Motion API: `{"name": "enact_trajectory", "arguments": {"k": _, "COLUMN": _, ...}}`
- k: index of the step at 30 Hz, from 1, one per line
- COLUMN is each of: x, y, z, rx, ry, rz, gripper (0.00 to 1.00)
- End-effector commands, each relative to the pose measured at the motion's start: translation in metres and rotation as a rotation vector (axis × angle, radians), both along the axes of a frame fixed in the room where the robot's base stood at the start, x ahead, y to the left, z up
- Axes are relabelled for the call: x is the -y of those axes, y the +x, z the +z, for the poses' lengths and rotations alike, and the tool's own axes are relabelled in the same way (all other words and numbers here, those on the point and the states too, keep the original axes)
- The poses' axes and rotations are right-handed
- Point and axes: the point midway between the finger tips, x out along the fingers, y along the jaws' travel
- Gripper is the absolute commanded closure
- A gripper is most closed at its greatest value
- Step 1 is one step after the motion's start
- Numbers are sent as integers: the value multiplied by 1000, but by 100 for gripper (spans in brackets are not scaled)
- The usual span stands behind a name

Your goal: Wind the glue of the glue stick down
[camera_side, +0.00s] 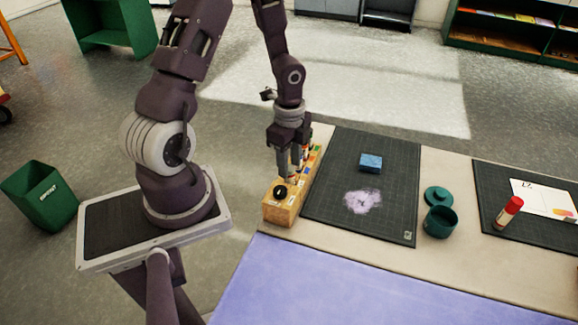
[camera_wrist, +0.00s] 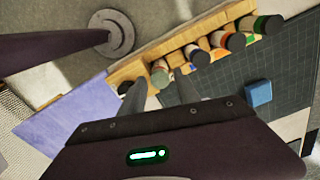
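A white tube with a red top, which looks like a glue stick (camera_side: 509,212), stands on the dark mat at the far right in the side view. I cannot make out how far its glue is wound. My gripper (camera_side: 294,172) is far to its left, pointing down at a wooden rack (camera_side: 279,211). In the wrist view my gripper (camera_wrist: 158,98) has its two fingers apart, with a green-ended tube (camera_wrist: 160,73) of the rack showing beyond the gap. I see nothing held between the fingers.
The rack holds several tubes with dark or coloured ends. A cutting mat (camera_side: 335,160) carries a blue block (camera_side: 371,162) and a pale purple smear (camera_side: 362,201). A green pot (camera_side: 440,222) and its lid (camera_side: 437,196) stand between the mats. A white card (camera_side: 545,198) lies by the glue stick.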

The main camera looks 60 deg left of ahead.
Motion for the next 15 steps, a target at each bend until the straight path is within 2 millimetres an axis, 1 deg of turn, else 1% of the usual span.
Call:
{"name": "enact_trajectory", "arguments": {"k": 6, "x": 0, "y": 0, "z": 0, "rx": 0, "ry": 0, "rz": 0, "gripper": 62}}
{"name": "enact_trajectory", "arguments": {"k": 7, "x": 0, "y": 0, "z": 0, "rx": 0, "ry": 0, "rz": 0, "gripper": 66}}
{"name": "enact_trajectory", "arguments": {"k": 9, "x": 0, "y": 0, "z": 0, "rx": 0, "ry": 0, "rz": 0, "gripper": 80}}
{"name": "enact_trajectory", "arguments": {"k": 12, "x": 0, "y": 0, "z": 0, "rx": 0, "ry": 0, "rz": 0, "gripper": 97}}
{"name": "enact_trajectory", "arguments": {"k": 14, "x": 0, "y": 0, "z": 0, "rx": 0, "ry": 0, "rz": 5, "gripper": 97}}
{"name": "enact_trajectory", "arguments": {"k": 15, "x": 0, "y": 0, "z": 0, "rx": 0, "ry": 0, "rz": 53, "gripper": 97}}
